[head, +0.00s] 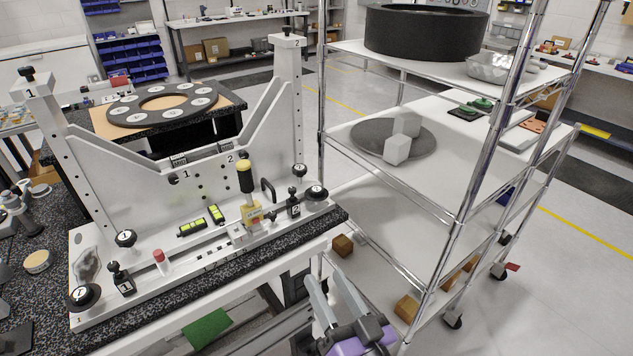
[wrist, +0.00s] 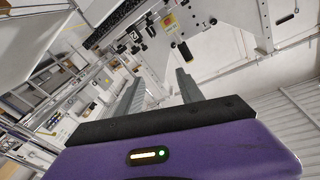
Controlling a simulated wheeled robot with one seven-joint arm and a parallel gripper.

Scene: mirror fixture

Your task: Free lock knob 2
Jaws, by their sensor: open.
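The white mirror fixture (head: 140,185) stands on a dark speckled table. At its right end, black knobs marked 2 show in the head view: a ball-topped knob (head: 299,170) and a round flat knob (head: 316,193), with a small black clamp (head: 293,207) beside them. Another black knob (head: 286,30) tops the right post marked 2. I cannot tell which one is the lock knob. My gripper (head: 327,281) is open and empty, below and in front of the table's right edge, apart from the fixture. In the wrist view my gripper (wrist: 160,78) has clear space between its fingers.
A wire shelf rack (head: 450,225) stands close right of the table. Its shelves hold a black ring (head: 425,32), a grey disc (head: 370,140) and white blocks. A yellow-topped handle (head: 245,178) rises from the fixture's base, left of the right-end knobs. Open floor lies farther right.

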